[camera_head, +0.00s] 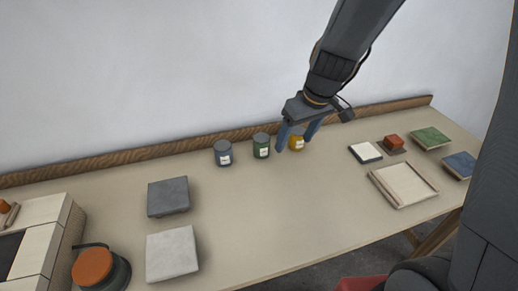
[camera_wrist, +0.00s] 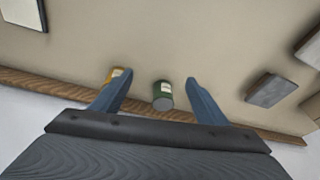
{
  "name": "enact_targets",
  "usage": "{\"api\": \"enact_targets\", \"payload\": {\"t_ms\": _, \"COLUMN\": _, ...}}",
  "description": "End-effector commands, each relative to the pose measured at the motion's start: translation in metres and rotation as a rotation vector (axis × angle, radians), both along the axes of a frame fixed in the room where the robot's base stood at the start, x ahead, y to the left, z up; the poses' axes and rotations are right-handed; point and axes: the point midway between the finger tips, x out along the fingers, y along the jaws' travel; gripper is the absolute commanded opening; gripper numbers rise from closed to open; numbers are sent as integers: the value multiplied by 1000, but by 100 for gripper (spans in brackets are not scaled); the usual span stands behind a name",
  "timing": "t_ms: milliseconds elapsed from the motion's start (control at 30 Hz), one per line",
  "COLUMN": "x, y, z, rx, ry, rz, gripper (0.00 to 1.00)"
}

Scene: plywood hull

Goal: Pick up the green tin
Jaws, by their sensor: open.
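The green tin (camera_head: 261,147) stands upright on the table near the wooden back strip, between a grey-blue tin (camera_head: 223,153) on its left and a yellow tin (camera_head: 297,142) on its right. My gripper (camera_head: 294,143) is open and empty, above the table, and its fingers overlap the yellow tin in the head view. In the wrist view my gripper (camera_wrist: 158,82) has its two blue fingers apart, with the green tin (camera_wrist: 163,95) showing between them. The yellow tin (camera_wrist: 115,74) shows partly hidden behind the left finger there. The grey-blue tin is not identifiable in the wrist view.
The table's middle is clear.

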Motion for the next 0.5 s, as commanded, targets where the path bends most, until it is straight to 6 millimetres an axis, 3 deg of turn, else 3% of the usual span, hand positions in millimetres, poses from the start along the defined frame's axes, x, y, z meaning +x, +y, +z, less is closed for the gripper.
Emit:
{"api": "enact_targets", "payload": {"t_ms": 100, "x": 39, "y": 32, "z": -19, "rx": 20, "ry": -45, "rz": 160, "gripper": 68}}
{"api": "enact_targets", "payload": {"t_ms": 200, "x": 61, "y": 52, "z": -29, "rx": 30, "ry": -82, "rz": 260, "gripper": 68}}
{"api": "enact_targets", "payload": {"t_ms": 300, "x": 75, "y": 64, "z": -34, "rx": 36, "ry": -109, "rz": 324, "gripper": 68}}
{"api": "enact_targets", "payload": {"t_ms": 500, "x": 85, "y": 74, "z": -44, "rx": 38, "ry": -124, "rz": 365, "gripper": 68}}
